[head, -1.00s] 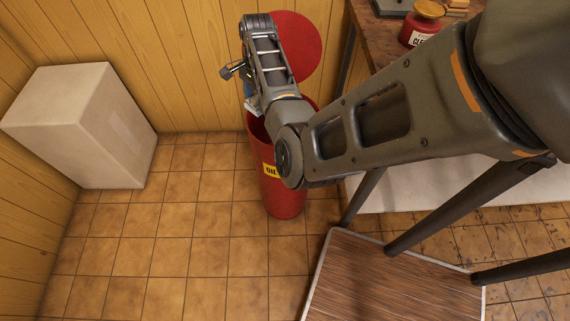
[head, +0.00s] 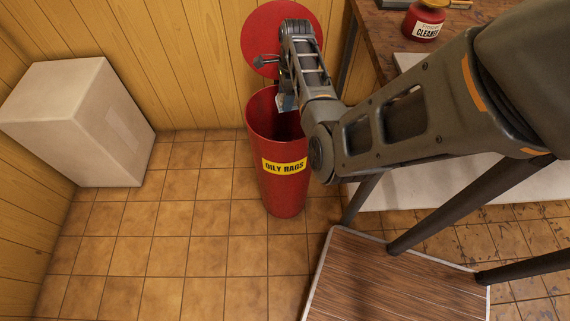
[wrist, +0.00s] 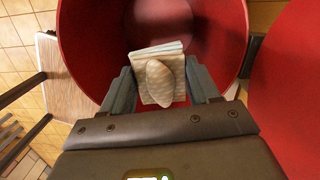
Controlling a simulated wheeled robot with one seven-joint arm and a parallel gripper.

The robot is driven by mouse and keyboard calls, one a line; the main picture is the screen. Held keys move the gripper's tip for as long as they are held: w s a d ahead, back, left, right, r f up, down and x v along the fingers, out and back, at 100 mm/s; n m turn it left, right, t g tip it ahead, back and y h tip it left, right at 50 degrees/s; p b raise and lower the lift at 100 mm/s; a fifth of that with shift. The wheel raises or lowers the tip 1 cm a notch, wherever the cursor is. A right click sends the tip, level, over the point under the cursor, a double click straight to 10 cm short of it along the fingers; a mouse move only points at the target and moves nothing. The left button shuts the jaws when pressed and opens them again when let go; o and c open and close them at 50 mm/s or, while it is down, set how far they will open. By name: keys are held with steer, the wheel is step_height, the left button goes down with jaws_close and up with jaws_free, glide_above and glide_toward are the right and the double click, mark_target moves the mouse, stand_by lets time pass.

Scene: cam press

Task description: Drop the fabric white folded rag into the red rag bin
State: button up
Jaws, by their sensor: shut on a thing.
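The red rag bin (head: 283,195) stands on the floor with a yellow "OILY RAGS" label and its round lid (head: 262,40) raised at the back. In the wrist view, the folded rag (wrist: 150,52) is pale with a bluish edge and sits between the fingers of my gripper (wrist: 160,88). My gripper is shut on it, over the bin's open mouth. The bin's red inner wall (wrist: 85,40) surrounds the rag in that view. In the head view only a small pale-blue bit of the rag (head: 287,102) shows below my wrist; my arm hides the rest.
A white box (head: 85,120) stands on the tiled floor at left. A workbench (head: 385,45) with a red cleaner container (head: 424,20) is at the upper right. A wood-topped platform (head: 390,280) is at the front. The floor left of the bin is clear.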

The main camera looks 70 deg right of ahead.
steer(key=shift+f+b, duration=0.55)
steer(key=shift+f, duration=0.4)
steer(key=o, duration=1.1)
steer(key=shift+r, duration=0.15)
steer(key=r, duration=0.7)
steer(key=shift+s+d+r, duration=0.25)
steer(key=shift+s, duration=0.15)
steer(key=shift+s, duration=0.1)
